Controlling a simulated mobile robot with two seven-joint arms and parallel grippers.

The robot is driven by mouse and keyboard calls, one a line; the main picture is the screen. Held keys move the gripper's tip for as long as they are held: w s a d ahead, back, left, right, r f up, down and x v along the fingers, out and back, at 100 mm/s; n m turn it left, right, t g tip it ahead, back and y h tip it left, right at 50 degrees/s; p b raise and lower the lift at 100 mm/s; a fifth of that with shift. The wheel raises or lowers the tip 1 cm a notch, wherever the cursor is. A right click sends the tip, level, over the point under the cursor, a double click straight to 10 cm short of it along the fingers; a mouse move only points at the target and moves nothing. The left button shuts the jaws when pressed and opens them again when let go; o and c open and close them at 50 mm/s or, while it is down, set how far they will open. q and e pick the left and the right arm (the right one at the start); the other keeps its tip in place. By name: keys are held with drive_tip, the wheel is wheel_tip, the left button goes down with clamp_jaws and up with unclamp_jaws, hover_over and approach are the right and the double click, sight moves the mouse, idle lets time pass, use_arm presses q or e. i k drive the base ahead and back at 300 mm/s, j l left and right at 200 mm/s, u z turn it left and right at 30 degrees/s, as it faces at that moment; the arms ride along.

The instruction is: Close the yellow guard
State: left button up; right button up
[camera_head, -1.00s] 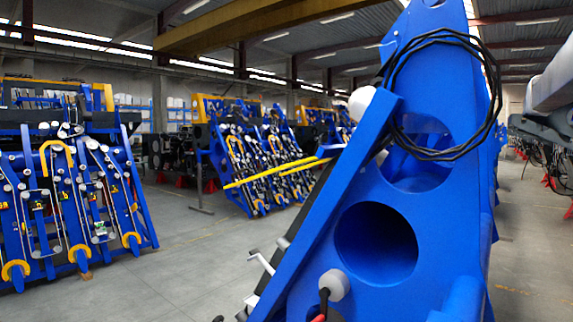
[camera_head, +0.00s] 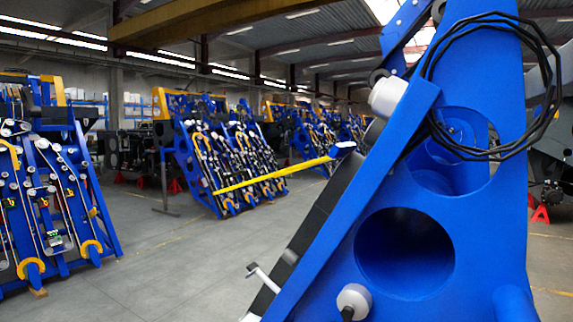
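A yellow bar (camera_head: 275,176), which looks like the yellow guard, sticks out to the left from the left edge of the large blue chassis frame (camera_head: 480,215). It stands away from the frame at an angle, in mid-air before the machines behind. Its right end is close to the frame's sloping edge, and the joint there cannot be made out clearly. Neither my left nor my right gripper shows in the head view.
A coiled black cable (camera_head: 545,95) hangs on the frame's upper part. A small grey handle (camera_head: 264,278) juts out low on the left edge. Other blue machines stand at the left (camera_head: 45,190) and behind. The grey floor (camera_head: 150,265) between is clear.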

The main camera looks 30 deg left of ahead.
sight(295, 168)
drive_tip(key=i+j, duration=0.1)
drive_tip(key=j, duration=1.25)
drive_tip(key=i+j+z, duration=0.1)
drive_tip(key=j, duration=1.25)
